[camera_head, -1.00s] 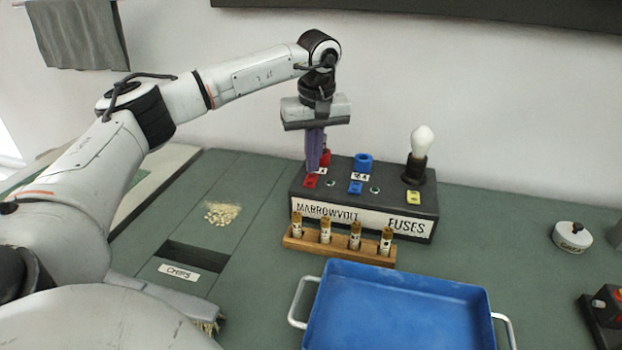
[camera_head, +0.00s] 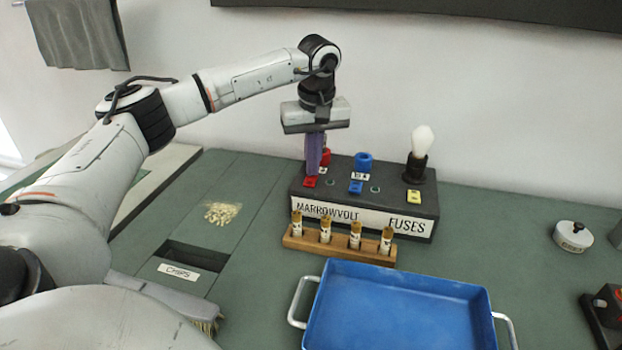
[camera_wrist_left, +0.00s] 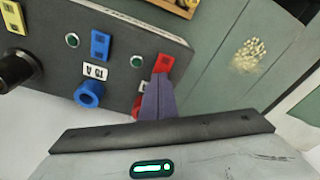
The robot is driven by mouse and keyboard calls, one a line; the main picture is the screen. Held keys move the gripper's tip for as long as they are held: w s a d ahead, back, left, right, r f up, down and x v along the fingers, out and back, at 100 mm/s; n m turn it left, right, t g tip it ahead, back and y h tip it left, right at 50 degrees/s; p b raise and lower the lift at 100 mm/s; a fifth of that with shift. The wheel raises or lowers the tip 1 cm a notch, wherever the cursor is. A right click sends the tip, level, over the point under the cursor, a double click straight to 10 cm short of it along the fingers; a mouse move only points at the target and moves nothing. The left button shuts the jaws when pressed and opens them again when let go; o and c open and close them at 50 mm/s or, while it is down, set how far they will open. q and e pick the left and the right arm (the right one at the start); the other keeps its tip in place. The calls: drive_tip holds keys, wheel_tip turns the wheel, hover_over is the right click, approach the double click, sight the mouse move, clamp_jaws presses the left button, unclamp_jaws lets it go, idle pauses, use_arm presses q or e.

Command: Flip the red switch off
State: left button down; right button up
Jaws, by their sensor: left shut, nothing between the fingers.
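The red switch (camera_head: 310,182) is a small red rocker on top of the black fuse box (camera_head: 400,190), at its left end. It also shows in the left wrist view (camera_wrist_left: 164,63), right at the fingertips. My left gripper (camera_head: 313,172) is shut and empty, its purple fingers pointing down. The fingertips are at the red switch and seem to touch it, though contact is hard to confirm. The fingers partly hide the red socket (camera_head: 326,157) behind them. My right gripper is not in view.
A blue switch (camera_head: 356,187), a blue socket (camera_head: 364,162), a yellow switch (camera_head: 413,196) and a bulb (camera_head: 422,141) are on the box. A wooden rack (camera_head: 340,247) of several fuses stands in front. A blue tray (camera_head: 400,310) is nearer, and a chips slot (camera_head: 193,257) lies left.

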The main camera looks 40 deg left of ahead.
use_arm(q)
drive_tip(key=shift+f, duration=0.15)
wheel_tip(320, 180, up, 2)
drive_tip(key=p, duration=0.2)
drive_tip(key=shift+r+p, duration=0.25)
drive_tip(key=shift+p, duration=0.05)
wheel_tip(320, 180, up, 4)
drive_tip(key=shift+r, duration=0.25)
drive_tip(key=shift+s+f, duration=0.1)
idle(0.6)
